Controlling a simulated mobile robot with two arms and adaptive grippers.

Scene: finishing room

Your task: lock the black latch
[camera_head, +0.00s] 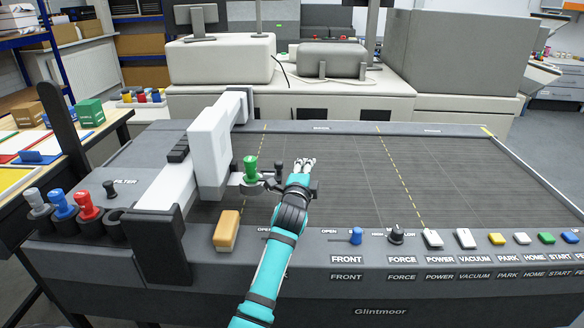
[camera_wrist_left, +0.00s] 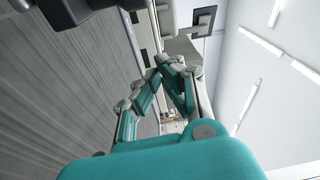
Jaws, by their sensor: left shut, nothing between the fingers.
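A small black lever-like part (camera_head: 278,171), which looks like the black latch, sits on the right side of the white tool carriage (camera_head: 210,150), beside the green tool (camera_head: 251,168). My left gripper (camera_head: 303,163) is just right of this part, over the dark cutting bed; the fingers point away from the head camera. Its fingers are shut and empty, and in the left wrist view their tips (camera_wrist_left: 160,66) come together. I cannot tell from these views whether the gripper touches the black part or whether the latch is locked. My right gripper is not in view.
The white gantry beam (camera_head: 165,187) crosses the bed at left. An orange block (camera_head: 227,231) lies at the front edge. Grey, blue and red tools (camera_head: 85,204) stand in holders at left. The bed (camera_head: 440,180) is clear to the right.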

